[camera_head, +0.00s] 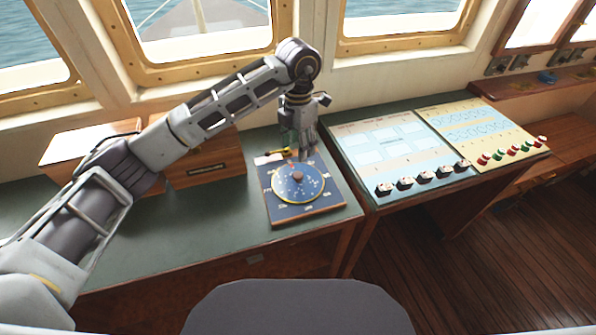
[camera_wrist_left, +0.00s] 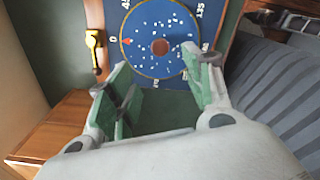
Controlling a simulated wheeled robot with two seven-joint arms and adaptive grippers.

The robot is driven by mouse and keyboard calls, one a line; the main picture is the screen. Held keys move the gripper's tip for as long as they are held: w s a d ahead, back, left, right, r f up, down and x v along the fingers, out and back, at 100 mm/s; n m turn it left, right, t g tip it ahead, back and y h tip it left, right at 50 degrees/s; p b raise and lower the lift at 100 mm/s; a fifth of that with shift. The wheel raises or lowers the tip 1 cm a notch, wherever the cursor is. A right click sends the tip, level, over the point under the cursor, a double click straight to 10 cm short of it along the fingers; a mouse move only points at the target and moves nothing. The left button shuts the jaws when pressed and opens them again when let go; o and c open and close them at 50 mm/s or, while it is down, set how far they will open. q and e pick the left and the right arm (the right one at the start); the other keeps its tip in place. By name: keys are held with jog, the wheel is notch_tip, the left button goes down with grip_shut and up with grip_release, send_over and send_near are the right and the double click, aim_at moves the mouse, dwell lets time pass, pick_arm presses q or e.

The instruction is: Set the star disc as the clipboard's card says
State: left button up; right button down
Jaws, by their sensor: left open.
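The star disc (camera_head: 300,184) is a round blue dial with white dots and a brown centre knob, set on a square blue board (camera_head: 278,213) with white marks around it. In the left wrist view the disc (camera_wrist_left: 150,22) has a red pointer facing the mark 0. My left gripper (camera_head: 303,150) hangs over the board's far edge, by the disc. In the wrist view its green-padded fingers (camera_wrist_left: 157,78) are wide apart with nothing between them, and the disc lies beyond them. I cannot make out a clipboard or its card. My right gripper is not in view.
A small brass fitting (camera_wrist_left: 95,50) sits beside the board. Wooden boxes (camera_head: 205,165) stand at the back left of the green desk (camera_head: 150,240). A panel with blue and yellow sheets and knobs (camera_head: 390,150) is on the right. A grey chair back (camera_head: 298,305) is in front.

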aim_at(298, 175)
pick_arm(q)
notch_tip(298, 175, down, 9)
jog(key=shift+f+p, duration=0.2)
jog(key=shift+p, duration=0.55)
jog(key=shift+f, duration=1)
jog(key=shift+c, duration=0.7)
grip_shut()
